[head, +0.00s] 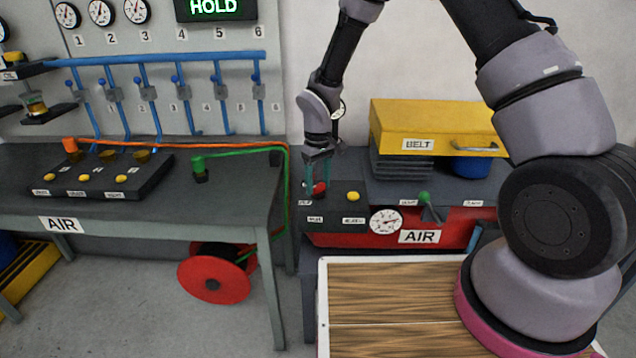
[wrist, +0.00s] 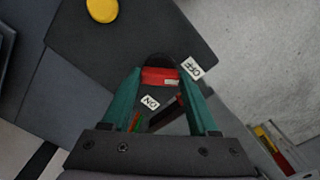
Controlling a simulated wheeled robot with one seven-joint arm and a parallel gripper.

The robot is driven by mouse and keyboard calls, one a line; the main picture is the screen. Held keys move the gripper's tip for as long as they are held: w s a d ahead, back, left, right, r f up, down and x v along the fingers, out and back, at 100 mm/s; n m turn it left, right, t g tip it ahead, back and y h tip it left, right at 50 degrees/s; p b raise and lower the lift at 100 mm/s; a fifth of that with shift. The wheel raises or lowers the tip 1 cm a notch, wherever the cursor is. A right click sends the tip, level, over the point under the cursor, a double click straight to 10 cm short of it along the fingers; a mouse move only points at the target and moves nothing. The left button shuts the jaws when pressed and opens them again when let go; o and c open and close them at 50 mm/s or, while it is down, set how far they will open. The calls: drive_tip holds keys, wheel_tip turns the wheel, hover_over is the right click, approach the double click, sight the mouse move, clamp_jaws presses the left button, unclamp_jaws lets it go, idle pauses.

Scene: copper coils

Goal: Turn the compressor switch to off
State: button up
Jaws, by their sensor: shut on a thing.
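The compressor switch is a small red lever (head: 320,188) on the dark top panel of the red compressor (head: 345,240). In the wrist view the red lever (wrist: 160,77) sits between my fingertips, in front of a dark round base. An OFF label (wrist: 192,68) is just right of it, and an ON label (wrist: 150,102) is just below it. My gripper (head: 318,180) points down with its teal fingers around the lever and is shut on it. It also shows in the wrist view (wrist: 163,80). The fingers hide part of the lever, so its exact setting is unclear.
A yellow button (head: 353,196) is beside the switch, with a gauge (head: 385,221) and a green lever (head: 425,198) further right. A yellow BELT box (head: 430,128) stands behind. A workbench (head: 240,195) with a green hose is at left.

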sight(318, 185)
idle(0.4)
drive_tip(key=o, duration=1.4)
wheel_tip(318, 185, up, 11)
drive_tip(key=shift+f, duration=0.1)
